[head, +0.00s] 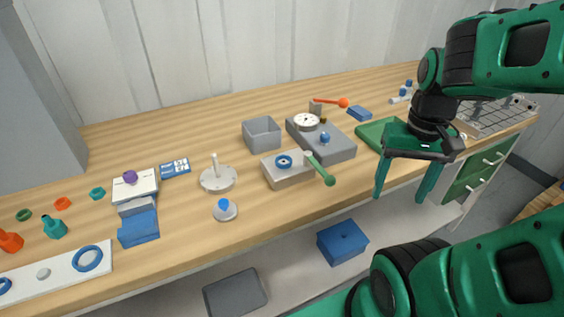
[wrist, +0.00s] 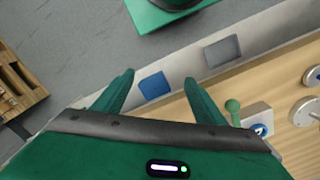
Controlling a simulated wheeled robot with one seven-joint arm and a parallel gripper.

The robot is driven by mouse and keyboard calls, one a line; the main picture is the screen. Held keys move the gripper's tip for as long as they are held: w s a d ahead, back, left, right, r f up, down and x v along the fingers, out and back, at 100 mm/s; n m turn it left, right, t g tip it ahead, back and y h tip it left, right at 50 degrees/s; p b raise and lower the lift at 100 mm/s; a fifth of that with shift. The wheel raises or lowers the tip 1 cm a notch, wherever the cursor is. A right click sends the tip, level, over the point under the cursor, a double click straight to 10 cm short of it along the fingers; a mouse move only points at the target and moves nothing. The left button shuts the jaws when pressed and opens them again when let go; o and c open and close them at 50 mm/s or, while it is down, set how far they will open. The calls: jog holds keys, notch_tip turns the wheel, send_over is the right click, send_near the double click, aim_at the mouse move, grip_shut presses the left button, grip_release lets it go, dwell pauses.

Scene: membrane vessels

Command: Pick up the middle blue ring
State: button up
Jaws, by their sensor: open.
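Three blue rings show in the head view. One blue ring (head: 88,258) lies on a white board (head: 55,275) at front left. A second blue ring (head: 4,285) on that board is cut by the left edge. A third, smaller blue ring (head: 284,160) sits on a grey block (head: 290,173) near the table's middle, beside a green-handled lever (head: 320,169). This ring also shows in the wrist view (wrist: 260,130). My gripper (head: 402,196) is open and empty, pointing down off the table's front edge at right, far from the board; its fingers also show in the wrist view (wrist: 158,82).
A grey box (head: 262,133), a grey unit with a gauge (head: 328,145), a white disc with a post (head: 218,178) and a blue-knobbed disc (head: 225,211) stand on the table. A blue box (head: 342,241) and grey tray (head: 235,293) lie on the lower shelf.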

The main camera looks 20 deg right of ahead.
dwell(0.3)
jog(key=shift+c, duration=0.9)
jog(key=shift+s+r, duration=0.25)
jog(key=shift+s, duration=0.15)
jog(key=w+a+r+m+t+y, duration=0.1)
jog(key=w+a+r+m, duration=0.2)
jog(key=w, duration=0.4)
jog(key=w+a+r+m+y, duration=0.15)
jog(key=w+m, duration=0.25)
jog(key=w, duration=0.4)
jog(key=m+y, duration=0.2)
jog(key=m, duration=0.5)
send_over(284, 161)
jog(key=d, duration=0.3)
notch_tip(284, 161, down, 2)
jog(key=shift+s+f, duration=0.15)
jog(key=shift+f, duration=0.05)
jog(key=shift+s+d+x, duration=0.1)
jog(key=shift+x, duration=1.45)
jog(key=shift+s+d+x, duration=0.1)
jog(key=shift+x, duration=1.4)
jog(key=shift+f, duration=0.1)
jog(key=c, duration=1.1)
